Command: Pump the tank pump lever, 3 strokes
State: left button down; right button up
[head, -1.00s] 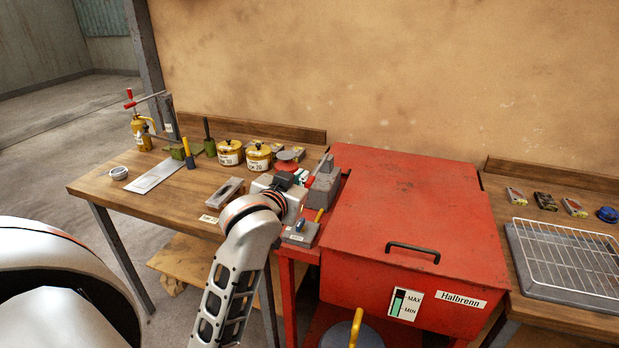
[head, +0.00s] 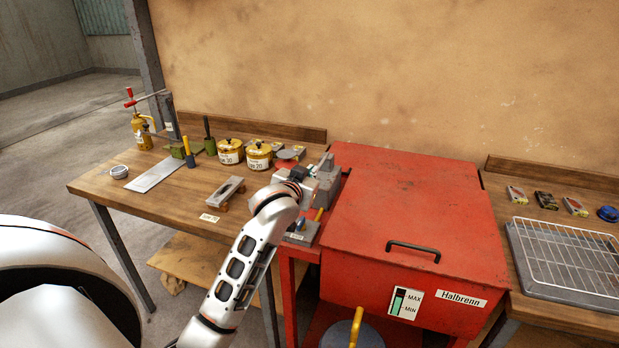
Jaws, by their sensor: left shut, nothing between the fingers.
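The red tank (head: 420,200) marked "Halbrenn" stands right of the workbench, lid shut. Its level gauge (head: 404,303) shows a green bar between MIN and MAX. A grey pump block (head: 328,188) sits at the tank's left edge. The red-tipped pump lever is hidden behind my left gripper and wrist. My left gripper (head: 306,174) is at the pump block, shut with nothing seen between its fingers. I cannot tell whether it touches the lever. My right gripper is not in view.
Yellow tins (head: 230,152), a blowtorch (head: 140,132) and tools stand on the left bench. A wire rack (head: 567,255) lies on the right bench. The tank lid is clear.

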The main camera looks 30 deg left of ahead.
pick_arm(q)
jog(key=shift+s+a+f, duration=0.1)
jog(key=shift+a+f, duration=0.05)
jog(key=shift+f, duration=0.7)
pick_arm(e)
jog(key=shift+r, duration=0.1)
